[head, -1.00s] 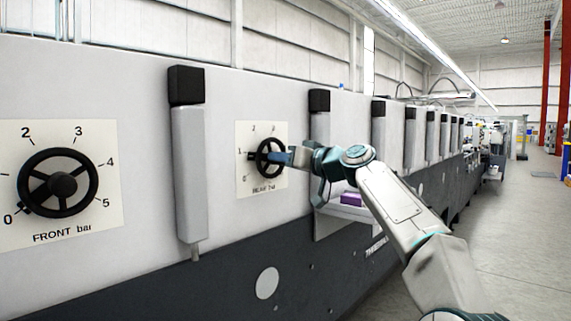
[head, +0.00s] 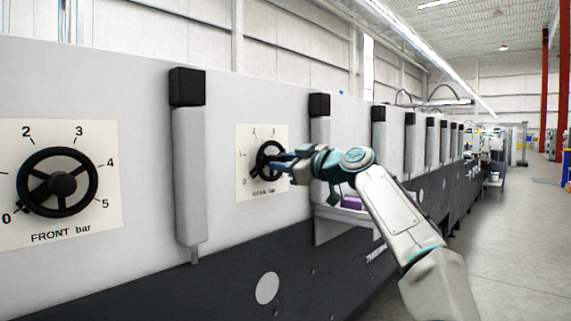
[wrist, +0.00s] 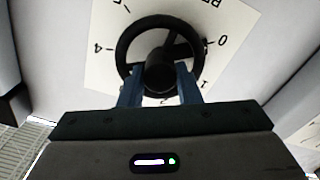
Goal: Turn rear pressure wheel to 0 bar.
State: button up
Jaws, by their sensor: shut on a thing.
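The rear pressure wheel (head: 262,163) is a black spoked handwheel on a white dial plate (head: 246,150) on the machine's side. My gripper (head: 281,161) reaches it from the right and is shut on the wheel. In the wrist view, the wheel (wrist: 122,48) appears upside down, with my blue fingers (wrist: 159,84) on either side of its black hub. Which part they press on is not clear. A dark pointer tip (wrist: 206,42) at the rim is near the 0 mark. In the head view, my fingers cover the dial's right side.
The front pressure wheel (head: 60,184), with its own dial, is at the left, its pointer near 0. Grey upright handles with black tops (head: 188,160) stick out along the machine. A shelf with a purple box (head: 351,203) is below my arm. The floor at the right (head: 510,250) is clear.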

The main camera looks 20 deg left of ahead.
jog(key=shift+s+a+n, duration=0.1)
jog(key=shift+a+n, duration=0.05)
jog(key=shift+n, duration=0.15)
jog(key=o, duration=1)
jog(key=shift+a, duration=0.1)
jog(key=shift+c, duration=0.2)
jog(key=shift+d, duration=0.2)
jog(key=b+v, duration=0.7)
jog(key=v, duration=0.6)
jog(key=shift+d, duration=0.3)
